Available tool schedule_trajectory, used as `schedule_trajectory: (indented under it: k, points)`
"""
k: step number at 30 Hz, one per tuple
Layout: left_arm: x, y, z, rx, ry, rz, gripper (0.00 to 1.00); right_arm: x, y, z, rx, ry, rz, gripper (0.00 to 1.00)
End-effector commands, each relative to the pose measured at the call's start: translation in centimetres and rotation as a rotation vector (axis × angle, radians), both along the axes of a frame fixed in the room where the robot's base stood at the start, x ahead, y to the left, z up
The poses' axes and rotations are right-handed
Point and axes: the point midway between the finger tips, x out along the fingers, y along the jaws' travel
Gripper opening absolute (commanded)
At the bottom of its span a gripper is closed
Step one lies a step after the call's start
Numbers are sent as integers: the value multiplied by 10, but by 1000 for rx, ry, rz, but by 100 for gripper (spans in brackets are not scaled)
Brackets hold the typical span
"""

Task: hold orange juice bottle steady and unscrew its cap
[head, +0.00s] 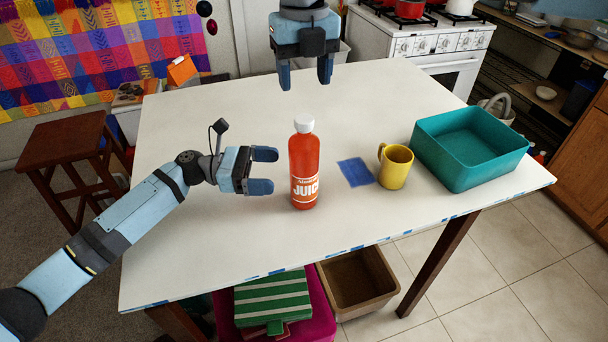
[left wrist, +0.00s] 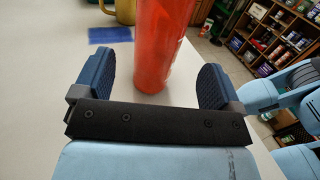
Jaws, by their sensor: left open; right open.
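The orange juice bottle (head: 304,168) stands upright on the white table, red-orange with a "JUICE" label. Its white cap (head: 304,124) is on top. My left gripper (head: 265,171) is open just left of the bottle, its fingers pointing at it without holding it. In the left wrist view the bottle (left wrist: 160,45) stands ahead, between the directions of the two open fingers (left wrist: 152,80); its top is out of that view. My right gripper (head: 305,76) hangs open and empty above the far part of the table, fingers down, behind and above the bottle.
On the white table (head: 215,105), a blue cloth patch (head: 356,172) and a yellow mug (head: 395,166) are right of the bottle. A teal bin (head: 470,147) stands farther right. The table's left and back areas are clear. A stove (head: 425,45) is behind.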

Motion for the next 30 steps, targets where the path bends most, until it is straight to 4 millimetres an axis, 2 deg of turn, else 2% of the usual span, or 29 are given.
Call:
schedule_trajectory:
  k: [1, 6, 12, 18, 26, 30]
  points:
    - [-1, -11, 0, -1, -1, -2, 91, 0, 0, 0, 1, 0, 0, 58]
    - [-2, -44, 0, -1, -1, -2, 91, 0, 0, 0, 1, 0, 1, 58]
    - [-3, -72, 0, 0, -1, 0, 91, 0, 0, 0, 2, 1, 1, 58]
    - [-3, -83, 0, 0, -1, 1, 91, 0, 0, 0, 2, 1, 1, 58]
    - [-3, -84, -1, 1, -1, 1, 91, 0, 1, 0, 2, 1, 1, 58]
    - [-3, -84, -1, 1, -1, 1, 61, 0, 1, 0, 2, 1, 1, 58]
